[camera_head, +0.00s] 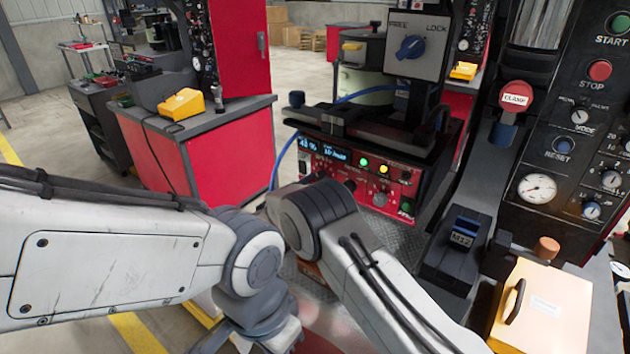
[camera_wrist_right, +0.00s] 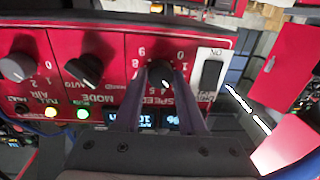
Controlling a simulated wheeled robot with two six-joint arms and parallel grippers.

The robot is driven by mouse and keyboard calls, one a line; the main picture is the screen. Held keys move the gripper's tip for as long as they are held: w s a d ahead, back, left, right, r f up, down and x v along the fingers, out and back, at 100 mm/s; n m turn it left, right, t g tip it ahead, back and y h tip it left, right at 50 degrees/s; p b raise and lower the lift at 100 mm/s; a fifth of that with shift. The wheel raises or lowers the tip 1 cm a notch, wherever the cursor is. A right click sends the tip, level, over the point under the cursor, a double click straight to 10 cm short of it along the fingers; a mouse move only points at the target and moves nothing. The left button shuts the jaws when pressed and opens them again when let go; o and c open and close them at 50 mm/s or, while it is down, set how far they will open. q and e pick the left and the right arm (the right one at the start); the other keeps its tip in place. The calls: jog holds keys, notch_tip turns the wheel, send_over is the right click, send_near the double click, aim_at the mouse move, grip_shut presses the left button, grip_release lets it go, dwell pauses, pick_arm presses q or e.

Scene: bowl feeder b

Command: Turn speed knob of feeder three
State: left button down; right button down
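A red control panel (camera_head: 398,188) with a lit display faces me in the middle of the head view. The right wrist view shows the panel turned (camera_wrist_right: 115,50), with the word SPEED beside a dark knob (camera_wrist_right: 162,73). My right gripper (camera_wrist_right: 160,80) has its two fingers on either side of this speed knob; the knob fills the gap between the tips. In the head view my right arm's wrist covers the panel's lower left. My left arm comes in from the left and its end drops to the bottom edge; its fingers cannot be made out. No feeder number is readable.
A dark mode knob (camera_wrist_right: 85,70) and a grey air knob (camera_wrist_right: 18,68) sit on the panel, with a black switch (camera_wrist_right: 212,75) on the other side. A FREE/LOCK box (camera_head: 412,48) stands above. A black console (camera_head: 560,160) and a cream box (camera_head: 545,300) are at right.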

jog(key=shift+f+m+b, duration=0.2)
jog(key=shift+m+b, duration=1.4)
jog(key=shift+b, duration=0.5)
jog(key=shift+r+m+b, duration=0.15)
jog(key=shift+m+b, duration=1.35)
jog(key=shift+b, duration=0.05)
jog(key=shift+c, duration=2.4)
grip_release()
